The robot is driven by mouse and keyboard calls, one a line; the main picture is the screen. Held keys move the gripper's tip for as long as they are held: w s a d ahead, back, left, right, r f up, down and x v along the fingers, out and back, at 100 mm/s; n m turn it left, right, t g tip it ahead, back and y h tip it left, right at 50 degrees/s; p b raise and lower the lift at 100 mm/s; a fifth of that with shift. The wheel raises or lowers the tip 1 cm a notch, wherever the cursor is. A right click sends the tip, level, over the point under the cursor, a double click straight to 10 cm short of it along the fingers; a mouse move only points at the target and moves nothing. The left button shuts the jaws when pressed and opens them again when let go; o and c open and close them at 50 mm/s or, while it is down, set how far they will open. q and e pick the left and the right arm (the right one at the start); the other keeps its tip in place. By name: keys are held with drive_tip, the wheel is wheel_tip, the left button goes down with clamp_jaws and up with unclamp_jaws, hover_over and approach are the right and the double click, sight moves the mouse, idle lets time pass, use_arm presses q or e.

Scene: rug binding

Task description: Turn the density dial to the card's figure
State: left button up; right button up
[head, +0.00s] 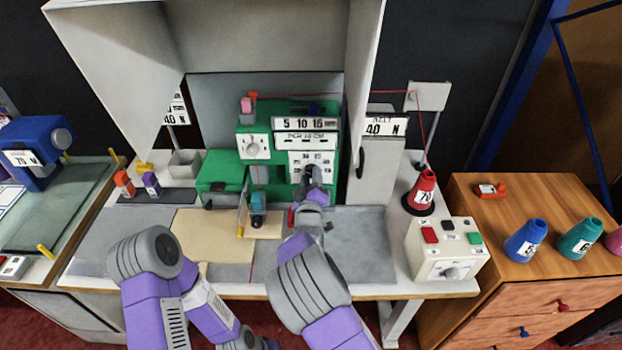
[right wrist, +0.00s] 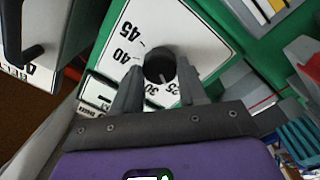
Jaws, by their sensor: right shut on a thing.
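The density dial is a black knob (right wrist: 158,62) on a white plate (right wrist: 185,30) with figures, among them 30, 40 and 45. In the head view its plate (head: 323,158) is on the front of the green machine. My right gripper (head: 311,190) reaches up to the knob; in the right wrist view its fingers (right wrist: 157,80) are shut on the knob's two sides. A short white pointer mark shows on the knob near the 30, but its exact reading is unclear. A card (head: 384,127) right of the machine reads 40 N. My left gripper is not in view.
A red thread cone (head: 424,189) and a white button box (head: 445,250) stand at the right. A tan piece (head: 205,235) lies on the grey table. White panels flank the machine.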

idle(0.3)
drive_tip(key=o, duration=1.1)
drive_tip(key=shift+c, duration=0.2)
drive_tip(key=s+p, duration=0.1)
drive_tip(key=s, duration=0.6)
drive_tip(key=shift+s+a, duration=0.15)
drive_tip(key=shift+s, duration=0.15)
drive_tip(key=shift+f, duration=0.1)
